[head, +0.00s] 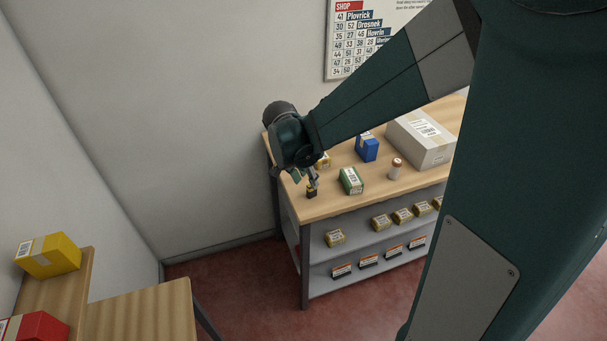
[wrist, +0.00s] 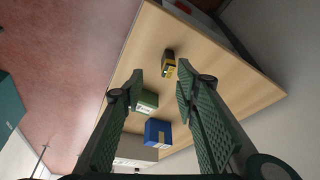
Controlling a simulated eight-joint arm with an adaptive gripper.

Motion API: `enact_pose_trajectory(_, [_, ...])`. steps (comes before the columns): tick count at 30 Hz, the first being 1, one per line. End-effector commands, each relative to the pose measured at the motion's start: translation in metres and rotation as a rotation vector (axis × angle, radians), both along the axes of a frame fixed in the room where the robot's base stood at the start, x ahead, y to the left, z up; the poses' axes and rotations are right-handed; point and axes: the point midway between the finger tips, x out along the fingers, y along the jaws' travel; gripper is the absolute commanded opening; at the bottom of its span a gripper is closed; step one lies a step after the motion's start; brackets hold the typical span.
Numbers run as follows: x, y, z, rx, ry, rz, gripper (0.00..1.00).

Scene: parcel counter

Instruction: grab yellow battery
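The yellow battery (head: 312,194), a small block with yellow and black parts, stands on the wooden counter near its front left corner. It also shows in the wrist view (wrist: 169,64), just beyond the gap between my fingertips. My gripper (head: 297,177) is open, with its fingers spread, and hangs low over the counter's left end. In the wrist view my gripper (wrist: 160,71) has nothing between its fingers. In the head view one fingertip appears right above the battery; whether it touches cannot be told.
A green box (head: 351,181), a blue box (head: 367,148), a small white bottle (head: 395,170) and a large carton (head: 421,139) stand right of the battery. A yellow box (head: 323,161) is partly hidden behind my gripper.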

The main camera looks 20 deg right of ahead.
Motion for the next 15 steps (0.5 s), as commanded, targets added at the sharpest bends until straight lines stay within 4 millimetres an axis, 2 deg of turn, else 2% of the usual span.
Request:
enact_pose_trajectory(6, [0.019,-0.003,-0.01,-0.016,0.005,-0.114,0.3])
enact_pose_trajectory(15, [0.033,-0.006,-0.026,-0.037,0.003,-0.23,0.3])
